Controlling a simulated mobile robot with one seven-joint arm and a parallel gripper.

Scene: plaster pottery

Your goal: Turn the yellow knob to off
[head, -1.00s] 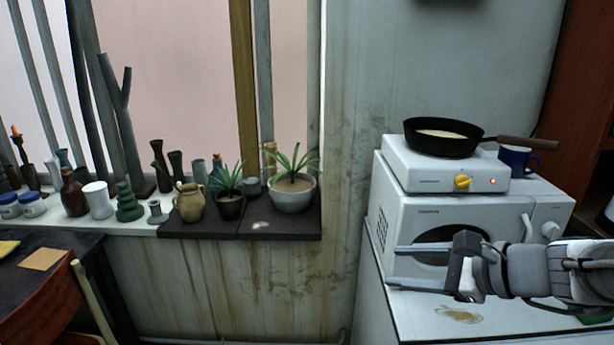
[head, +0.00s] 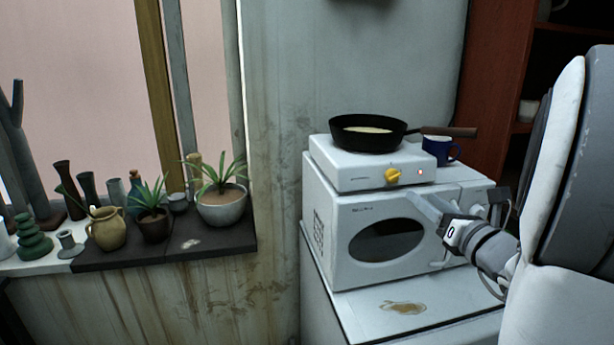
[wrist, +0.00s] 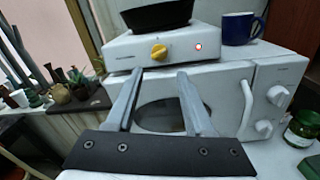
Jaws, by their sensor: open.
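The yellow knob (head: 392,176) is on the front face of a white hot plate (head: 340,178), with a lit red lamp (head: 420,172) to its right. The hot plate stands on a white microwave (head: 335,225). In the wrist view the knob (wrist: 159,51) is above and beyond my fingers. My gripper (head: 425,200) is in front of the microwave, below and to the right of the knob. In the wrist view its two fingers (wrist: 158,75) are apart with nothing between them. The gripper is not touching the knob.
A black frying pan (head: 365,133) with pale contents sits on the hot plate, its handle pointing right. Potted plants (head: 222,205) and vases line the windowsill. A green jar (wrist: 302,128) is at the right.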

